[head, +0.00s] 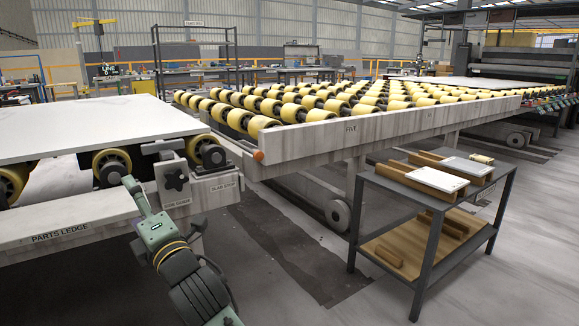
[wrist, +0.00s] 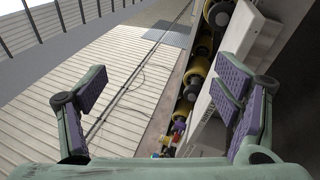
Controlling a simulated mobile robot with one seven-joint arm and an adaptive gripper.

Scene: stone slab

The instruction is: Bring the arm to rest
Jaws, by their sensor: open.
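My arm (head: 178,262) rises from the bottom of the head view, left of centre. My gripper (head: 131,184) is at its upper end, in front of the parts ledge (head: 70,228) and left of the side guide (head: 176,181). In the wrist view my gripper (wrist: 162,88) is open. Its two purple-padded fingers stand wide apart, with nothing between them. The head view does not show clearly how far the gripper is from the ledge or the guide.
A white slab (head: 90,124) lies on rollers at left. A roller conveyor (head: 350,133) runs back to the right. A dark cart (head: 432,215) with wooden blocks stands at right. Bare floor (head: 275,245) shows between the ledge and the cart.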

